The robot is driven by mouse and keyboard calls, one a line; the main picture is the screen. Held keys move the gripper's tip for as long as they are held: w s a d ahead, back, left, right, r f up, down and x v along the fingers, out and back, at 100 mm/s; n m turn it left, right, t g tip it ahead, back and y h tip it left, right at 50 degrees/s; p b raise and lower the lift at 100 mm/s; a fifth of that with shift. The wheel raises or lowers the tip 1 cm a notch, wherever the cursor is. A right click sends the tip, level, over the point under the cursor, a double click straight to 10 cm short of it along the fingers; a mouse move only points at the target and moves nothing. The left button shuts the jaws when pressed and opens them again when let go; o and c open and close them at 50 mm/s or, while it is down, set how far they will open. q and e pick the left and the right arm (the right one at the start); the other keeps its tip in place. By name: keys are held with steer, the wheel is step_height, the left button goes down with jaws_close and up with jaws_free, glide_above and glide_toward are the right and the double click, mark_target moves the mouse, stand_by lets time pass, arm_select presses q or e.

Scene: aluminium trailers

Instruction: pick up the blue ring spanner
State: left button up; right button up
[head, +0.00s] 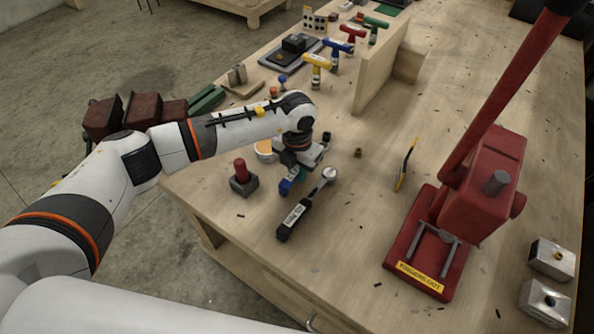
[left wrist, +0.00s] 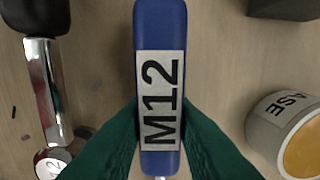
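The blue ring spanner shows as a blue handle with a white M12 label (left wrist: 160,30) in the left wrist view; a bit of bright metal shows at the bottom edge, and its ring end is out of view. In the head view a blue end (head: 286,187) shows below my left gripper (head: 295,178), low over the near left part of the bench. The green fingers of the left gripper (left wrist: 161,125) touch both sides of the handle and are shut on it. Whether it is clear of the bench top is hard to tell. My right gripper is not in view.
A black-handled torque wrench (head: 296,217) lies close to the right of the gripper. A red button block (head: 242,178) and a grease tin (head: 265,151) stand left. A red press (head: 440,235) stands right. T-handled tools (head: 318,66) and a wooden panel (head: 382,70) are farther back.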

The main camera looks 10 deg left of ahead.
arm_select(q)
jaws_close()
steer(key=shift+r, duration=0.1)
